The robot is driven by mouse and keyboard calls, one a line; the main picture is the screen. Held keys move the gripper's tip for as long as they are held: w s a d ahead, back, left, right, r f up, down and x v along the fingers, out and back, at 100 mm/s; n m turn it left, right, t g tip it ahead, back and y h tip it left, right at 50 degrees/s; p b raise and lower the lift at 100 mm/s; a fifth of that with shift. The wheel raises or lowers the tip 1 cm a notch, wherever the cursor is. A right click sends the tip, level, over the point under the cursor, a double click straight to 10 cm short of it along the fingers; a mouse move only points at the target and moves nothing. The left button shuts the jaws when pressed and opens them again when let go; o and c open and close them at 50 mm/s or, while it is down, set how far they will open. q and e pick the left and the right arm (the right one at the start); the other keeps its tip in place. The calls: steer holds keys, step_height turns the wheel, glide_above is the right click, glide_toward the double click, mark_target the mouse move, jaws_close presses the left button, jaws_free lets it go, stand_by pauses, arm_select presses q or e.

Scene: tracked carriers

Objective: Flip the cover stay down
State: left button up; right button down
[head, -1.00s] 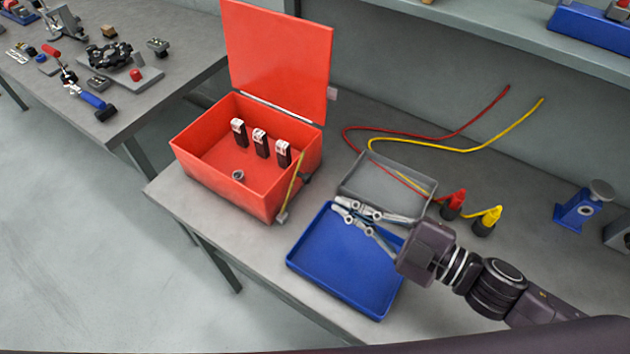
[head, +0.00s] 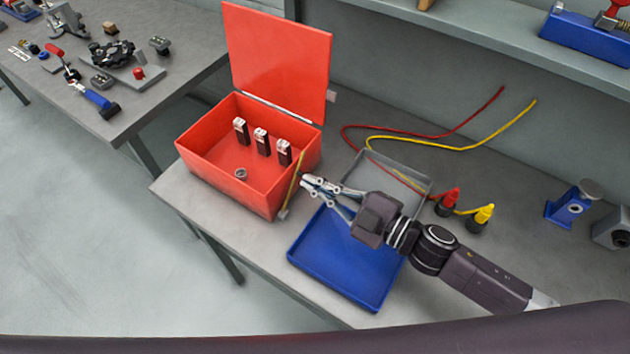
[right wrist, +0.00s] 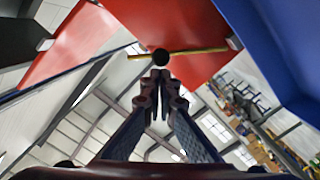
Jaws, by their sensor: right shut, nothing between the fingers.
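A red box (head: 243,187) with its lid (head: 277,57) standing open sits on the bench in the head view. The cover stay, a thin yellow bar (head: 292,185), stands steeply, slightly tilted, along the box's right side. In the right wrist view the yellow bar (right wrist: 201,49) crosses beyond my fingertips, with a round black knob (right wrist: 160,57) just past them. My right gripper (head: 306,181) is shut and empty, its tips close beside the stay. I cannot tell whether they touch it. The knob is mostly hidden by the fingertips in the head view. My left gripper is out of view.
A blue tray (head: 340,262) lies below my right gripper, with a grey tray (head: 412,178) behind it. Red (head: 448,203) and yellow (head: 482,217) plugs with cables stand to the right. Several black blocks (head: 262,141) stand inside the box.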

stand_by(0.4)
steer(key=shift+w+d+f+m+g+p, duration=0.1)
steer(key=shift+w+d+f+m+p, duration=0.1)
steer(key=shift+w+d+f+m, duration=0.55)
steer(key=shift+w+d+f+m+g+p, duration=0.1)
steer(key=shift+w+f+m+p, duration=0.25)
steer(key=shift+m, duration=0.85)
steer(key=shift+w+d+f+m+g+p, duration=0.1)
steer(key=shift+w+d+f+m, duration=0.35)
steer(key=shift+w+f+m, duration=0.4)
steer(key=shift+s+r, duration=0.1)
steer(key=shift+s, duration=0.1)
steer(key=s+d+r, duration=0.4)
steer(key=s+d, duration=0.1)
steer(key=d, duration=0.4)
steer(key=shift+s+r, duration=0.35)
